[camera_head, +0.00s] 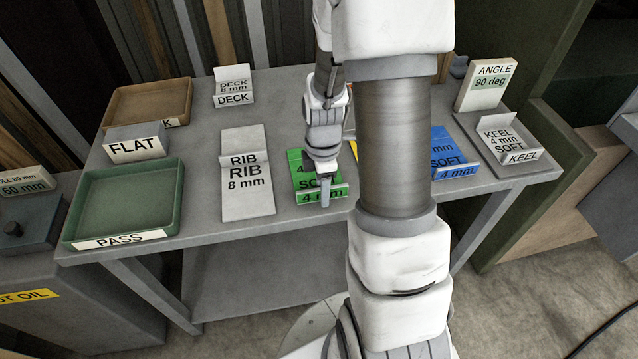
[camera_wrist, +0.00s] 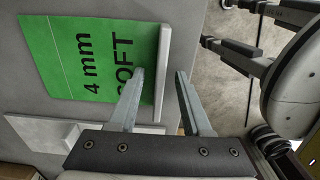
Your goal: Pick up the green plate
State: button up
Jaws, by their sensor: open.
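The green plate (camera_head: 302,184), marked 4 mm SOFT, sits on the grey table with a raised lip along its front edge. In the wrist view the green plate (camera_wrist: 72,62) fills the upper left, and its lip shows as a pale upright strip. My gripper (camera_head: 325,193) is over the front of the plate and hides part of it. In the wrist view my gripper (camera_wrist: 160,72) is open and empty. One finger overlaps the green face and the other is past the lip, so the lip lines up between them. I cannot tell how far the fingertips are above it.
A grey RIB plate (camera_head: 247,165) lies left of the green plate. A blue plate (camera_head: 452,165) stands to the right, partly behind my arm. A green PASS tray (camera_head: 173,205) and a brown tray (camera_head: 185,95) are at the left. A KEEL plate (camera_head: 508,140) is at the right.

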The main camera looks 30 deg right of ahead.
grip_shut()
jog(key=shift+r, duration=0.1)
dwell(1.2)
